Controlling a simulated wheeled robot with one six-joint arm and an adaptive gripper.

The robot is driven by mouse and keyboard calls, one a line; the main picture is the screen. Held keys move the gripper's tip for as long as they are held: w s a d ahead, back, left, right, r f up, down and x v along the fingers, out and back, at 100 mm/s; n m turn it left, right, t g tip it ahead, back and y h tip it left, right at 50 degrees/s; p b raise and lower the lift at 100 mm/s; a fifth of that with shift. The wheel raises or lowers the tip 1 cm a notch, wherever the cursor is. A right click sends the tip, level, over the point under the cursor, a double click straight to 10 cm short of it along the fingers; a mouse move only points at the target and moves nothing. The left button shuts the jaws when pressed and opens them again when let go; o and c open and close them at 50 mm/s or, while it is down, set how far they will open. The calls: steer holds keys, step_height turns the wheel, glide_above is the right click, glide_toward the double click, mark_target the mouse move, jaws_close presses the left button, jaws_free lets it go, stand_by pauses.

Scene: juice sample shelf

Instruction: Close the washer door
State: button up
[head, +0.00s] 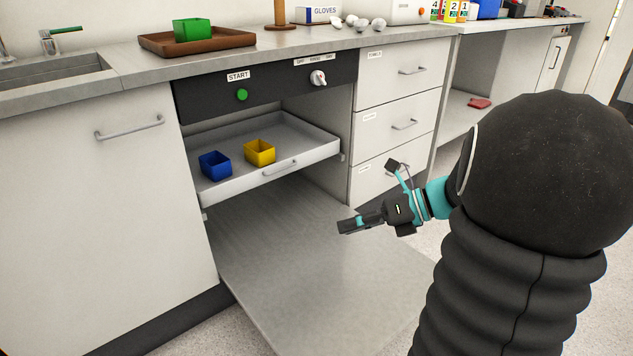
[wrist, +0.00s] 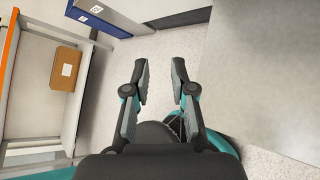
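The washer door (head: 310,262) is a grey panel swung down open, lying about flat in front of the washer cavity. A large grey panel at the right of the wrist view (wrist: 275,75) looks like the same door. The washer's white rack (head: 240,188) is above the door, holding a blue bin (head: 215,165) and a yellow bin (head: 260,152). My gripper (head: 367,194) is open and empty, near the door's right side in the head view. Its two fingers are spread apart in the wrist view (wrist: 159,65), with floor between them.
The black panel above has a green START button (head: 242,95) and a knob (head: 318,78). Closed drawers (head: 404,124) stand right of the washer, a closed cabinet (head: 100,190) left. The wrist view shows a cardboard box (wrist: 66,69) on a shelf. Pale floor (head: 420,260) lies beside the door.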

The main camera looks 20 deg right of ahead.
steer(key=w+d+f+m+t+b, duration=0.1)
steer(key=w+d+f+m+t, duration=0.1)
steer(key=d+m+t, duration=0.35)
steer(key=w+d+f+m+t+b, duration=0.1)
steer(key=d+f+m+t, duration=0.1)
steer(key=d+m, duration=0.7)
steer(key=w+a+n+b, duration=0.1)
steer(key=w+a+b, duration=0.1)
steer(key=w+a, duration=0.5)
steer(key=w, duration=0.3)
steer(key=shift+a+r+b, duration=0.25)
steer(key=shift+a+b, duration=0.05)
steer(key=shift+w+n, duration=0.1)
steer(key=shift+n, duration=0.15)
jaws_close()
jaws_free()
steer(key=v, duration=1.2)
steer(key=shift+f, duration=0.25)
